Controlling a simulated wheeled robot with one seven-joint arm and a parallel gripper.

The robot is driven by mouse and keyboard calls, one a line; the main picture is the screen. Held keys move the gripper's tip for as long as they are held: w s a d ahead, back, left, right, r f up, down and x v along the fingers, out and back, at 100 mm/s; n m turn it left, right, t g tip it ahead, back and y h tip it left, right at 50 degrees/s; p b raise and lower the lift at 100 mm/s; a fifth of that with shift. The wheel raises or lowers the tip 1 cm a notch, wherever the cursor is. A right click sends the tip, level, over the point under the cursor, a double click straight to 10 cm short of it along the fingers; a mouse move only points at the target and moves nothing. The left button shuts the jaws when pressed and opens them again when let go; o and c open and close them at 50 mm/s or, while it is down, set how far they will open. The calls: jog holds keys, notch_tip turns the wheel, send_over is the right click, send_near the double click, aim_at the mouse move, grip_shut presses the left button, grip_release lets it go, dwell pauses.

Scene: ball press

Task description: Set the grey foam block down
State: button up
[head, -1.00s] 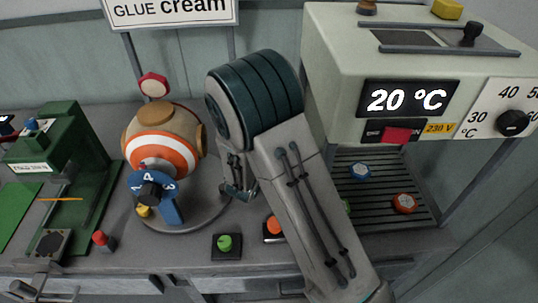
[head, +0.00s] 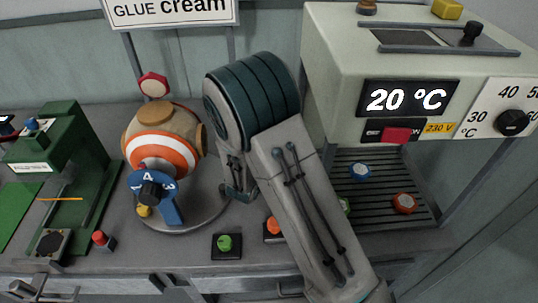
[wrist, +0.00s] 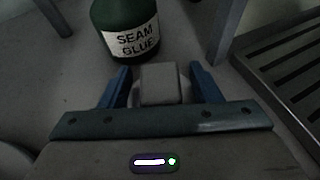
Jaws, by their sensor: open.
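The grey foam block (wrist: 160,84) shows in the wrist view between the two blue fingers of my gripper (wrist: 161,82). The fingers are open, with a gap visible on each side of the block. In the head view my arm hides the block, and only part of my gripper (head: 238,190) shows low over the bench beside the round striped machine.
A green seam glue bottle (wrist: 130,30) stands just beyond the block. A slatted rack (wrist: 290,65) is at the right. In the head view, the striped ball machine (head: 163,140) is left of my arm, and button boxes (head: 227,245) sit near the front edge.

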jog(key=v, duration=1.2)
jog(key=shift+r, duration=0.1)
